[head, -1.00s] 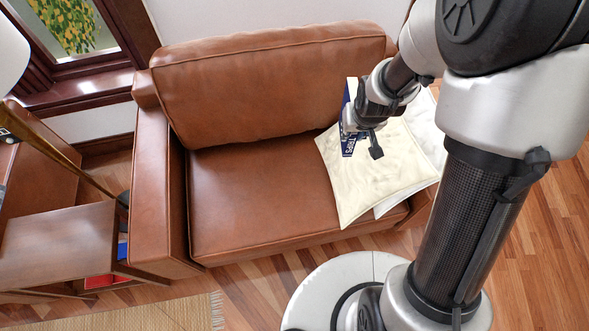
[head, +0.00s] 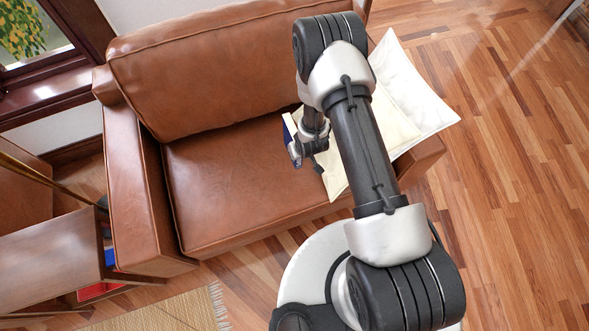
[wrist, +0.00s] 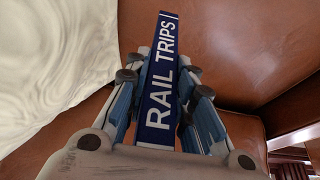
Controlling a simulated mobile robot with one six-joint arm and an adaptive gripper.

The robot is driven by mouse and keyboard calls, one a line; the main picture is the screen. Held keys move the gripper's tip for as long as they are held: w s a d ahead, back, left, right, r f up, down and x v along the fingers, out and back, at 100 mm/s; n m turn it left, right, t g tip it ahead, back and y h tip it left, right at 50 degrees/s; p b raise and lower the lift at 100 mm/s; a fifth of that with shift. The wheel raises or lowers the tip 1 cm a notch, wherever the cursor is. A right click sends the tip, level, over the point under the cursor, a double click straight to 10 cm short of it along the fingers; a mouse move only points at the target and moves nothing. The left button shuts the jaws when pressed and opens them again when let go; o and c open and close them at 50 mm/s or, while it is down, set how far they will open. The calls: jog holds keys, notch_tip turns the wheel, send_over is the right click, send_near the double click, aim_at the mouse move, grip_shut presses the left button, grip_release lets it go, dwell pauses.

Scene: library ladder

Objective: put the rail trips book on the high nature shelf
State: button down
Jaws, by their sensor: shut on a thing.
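The rail trips book (wrist: 161,85) is dark blue with white letters reading "RAIL TRIPS" on its spine. In the wrist view my gripper (wrist: 163,95) has a finger on each side of the book and is shut on it. In the head view my gripper (head: 308,150) is over the right part of the sofa seat, beside the cream cushion. The high nature shelf is not in view.
A brown leather sofa (head: 230,180) lies under my arm. Cream and white cushions (head: 415,95) are at its right end. A wooden side table (head: 50,255) and a woven rug (head: 160,312) are at left. Wooden floor (head: 510,190) is clear at right.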

aim_at(298, 168)
notch_tip(298, 168, down, 13)
jog(key=b, duration=0.3)
jog(key=shift+b, duration=0.35)
jog(key=shift+f, duration=0.1)
jog(key=c, duration=1.4)
grip_release()
jog(key=shift+o, duration=0.2)
